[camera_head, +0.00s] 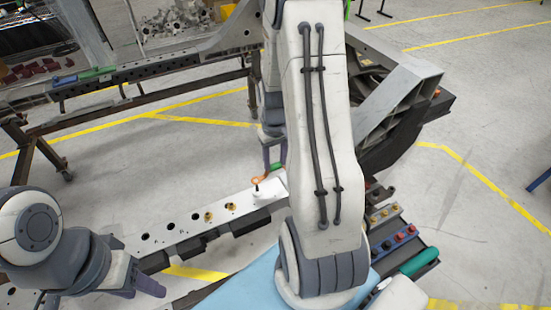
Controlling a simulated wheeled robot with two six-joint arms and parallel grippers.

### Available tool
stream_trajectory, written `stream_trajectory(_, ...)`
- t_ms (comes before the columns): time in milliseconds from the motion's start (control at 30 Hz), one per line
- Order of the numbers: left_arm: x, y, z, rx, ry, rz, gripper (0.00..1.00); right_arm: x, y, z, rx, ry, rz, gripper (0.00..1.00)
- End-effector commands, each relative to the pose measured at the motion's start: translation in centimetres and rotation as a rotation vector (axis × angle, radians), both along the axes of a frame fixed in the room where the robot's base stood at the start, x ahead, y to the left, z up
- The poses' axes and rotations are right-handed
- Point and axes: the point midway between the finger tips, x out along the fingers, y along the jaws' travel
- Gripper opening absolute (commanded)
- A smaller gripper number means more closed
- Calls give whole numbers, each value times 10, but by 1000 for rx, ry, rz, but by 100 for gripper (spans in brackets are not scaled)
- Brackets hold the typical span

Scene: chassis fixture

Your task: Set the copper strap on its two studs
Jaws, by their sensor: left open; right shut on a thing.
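The copper strap (259,180) shows only as a small orange end at the tip of my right gripper (273,165). My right gripper is shut on it, with its fingers pointing down; my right arm hides the rest of the strap. The strap's visible end is above or at a dark stud (256,188) on a white block (267,192) on the chassis rail. I cannot tell whether it touches the stud. A second stud is not clearly visible. My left gripper (145,286) is open and empty at the lower left, apart from the rail.
The rail (187,222) has holes and brass fittings (208,217). A tray of coloured knobs (400,238) and a green-handled tool (418,262) lie at the right. A blue surface (247,285) is in front. A dark frame (150,98) stands behind.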

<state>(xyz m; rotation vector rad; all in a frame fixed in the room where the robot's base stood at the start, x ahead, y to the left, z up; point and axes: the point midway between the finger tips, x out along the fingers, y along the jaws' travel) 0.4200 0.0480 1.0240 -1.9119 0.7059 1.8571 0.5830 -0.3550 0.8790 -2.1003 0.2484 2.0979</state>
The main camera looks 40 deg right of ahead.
Motion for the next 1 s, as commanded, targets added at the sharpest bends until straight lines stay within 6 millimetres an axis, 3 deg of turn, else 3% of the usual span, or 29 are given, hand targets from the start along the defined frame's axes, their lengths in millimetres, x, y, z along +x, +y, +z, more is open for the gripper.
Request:
stream_trajectory(133,0,0,-6,0,0,0,50,0,-1,-7,0,0,-1,0)
stream_trajectory(1000,0,0,0,0,0,0,50,-2,-1,-5,0,0,-2,0)
